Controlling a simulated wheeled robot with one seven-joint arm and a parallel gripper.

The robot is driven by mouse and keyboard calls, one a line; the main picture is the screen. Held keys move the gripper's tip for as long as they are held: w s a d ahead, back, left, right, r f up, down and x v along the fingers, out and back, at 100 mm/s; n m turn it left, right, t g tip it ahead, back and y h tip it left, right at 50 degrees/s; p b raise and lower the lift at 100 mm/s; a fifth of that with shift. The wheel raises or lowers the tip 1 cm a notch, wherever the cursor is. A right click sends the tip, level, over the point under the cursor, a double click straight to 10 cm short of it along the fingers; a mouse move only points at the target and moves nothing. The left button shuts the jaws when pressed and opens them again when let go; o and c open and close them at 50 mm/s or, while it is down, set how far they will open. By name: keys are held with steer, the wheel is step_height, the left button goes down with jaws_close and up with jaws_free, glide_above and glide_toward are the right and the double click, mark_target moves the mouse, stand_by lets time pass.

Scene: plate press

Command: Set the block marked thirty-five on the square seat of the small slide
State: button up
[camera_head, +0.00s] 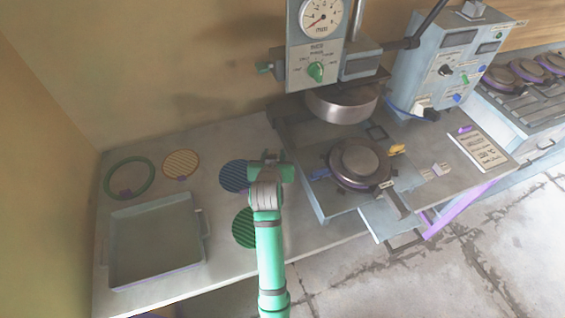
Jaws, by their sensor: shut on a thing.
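My gripper (271,160) is at the end of the green arm, over the counter just left of the press, beside a dark blue ribbed disc. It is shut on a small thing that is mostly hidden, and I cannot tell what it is. Small grey blocks (441,168) stand on the counter right of the press. Their markings are too small to read, so I cannot tell whether one is marked thirty-five. A small dark square outline (376,132) shows on the press bed behind the round plate. I cannot tell whether it is the seat of the small slide.
The press head (340,103) hangs over the bed, with a round dark plate (360,163) in front. A grey tray (203,224), a green ring (108,182), a yellow disc (181,164) and a green disc (243,228) lie left. A control box (430,65) stands right.

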steer(key=shift+f, duration=2.45)
steer(key=shift+f, duration=0.1)
steer(key=o, duration=1.1)
steer(key=shift+o, duration=0.2)
